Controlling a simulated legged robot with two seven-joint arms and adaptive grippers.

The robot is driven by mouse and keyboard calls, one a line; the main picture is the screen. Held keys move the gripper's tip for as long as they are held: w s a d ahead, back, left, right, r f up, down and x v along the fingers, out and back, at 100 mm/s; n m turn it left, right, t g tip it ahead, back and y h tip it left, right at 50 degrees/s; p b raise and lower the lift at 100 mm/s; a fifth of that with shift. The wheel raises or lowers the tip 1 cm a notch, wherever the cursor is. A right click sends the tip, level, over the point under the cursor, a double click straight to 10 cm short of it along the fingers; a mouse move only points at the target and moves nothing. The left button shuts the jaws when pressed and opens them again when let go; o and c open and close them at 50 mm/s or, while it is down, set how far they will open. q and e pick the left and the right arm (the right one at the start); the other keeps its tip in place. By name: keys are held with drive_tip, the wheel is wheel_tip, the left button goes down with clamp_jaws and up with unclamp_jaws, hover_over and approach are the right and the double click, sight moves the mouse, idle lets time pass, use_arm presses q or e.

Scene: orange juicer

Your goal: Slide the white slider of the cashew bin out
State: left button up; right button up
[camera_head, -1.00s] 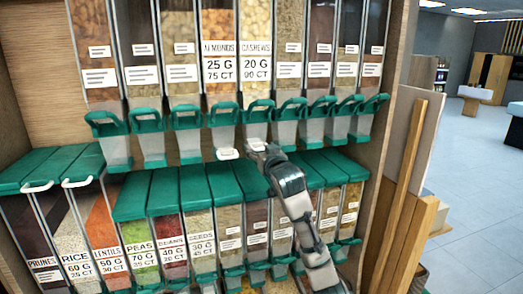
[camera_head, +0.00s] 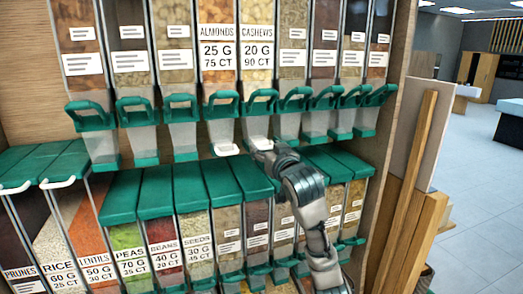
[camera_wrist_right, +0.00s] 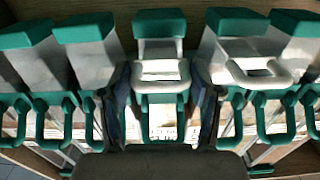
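The cashew bin (camera_head: 258,55) is in the upper row in the head view, labelled "CASHEWS 20 G 90 CT". It has a green handle (camera_head: 261,100) and a grey chute below. Its white slider (camera_head: 262,142) is at the chute's lower end, partly hidden by my right gripper (camera_head: 264,152). In the right wrist view the white slider (camera_wrist_right: 160,70) lies between the two dark fingers of my right gripper (camera_wrist_right: 162,85). The fingers stand apart, one on each side; I cannot tell whether either touches it. My left gripper is not in view.
The almond bin (camera_head: 218,60) stands left of the cashew bin, with its own white slider (camera_head: 226,149) close by. Green-lidded lower bins (camera_head: 213,182) sit just below my right gripper. Wooden boards (camera_head: 415,180) stand at the right, beside open floor.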

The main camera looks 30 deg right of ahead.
drive_tip(key=shift+o, duration=0.7)
drive_tip(key=shift+s+d, duration=0.1)
drive_tip(key=shift+s, duration=0.15)
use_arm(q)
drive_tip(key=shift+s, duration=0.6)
use_arm(e)
drive_tip(key=v, duration=1.3)
drive_tip(key=shift+d+r, duration=0.15)
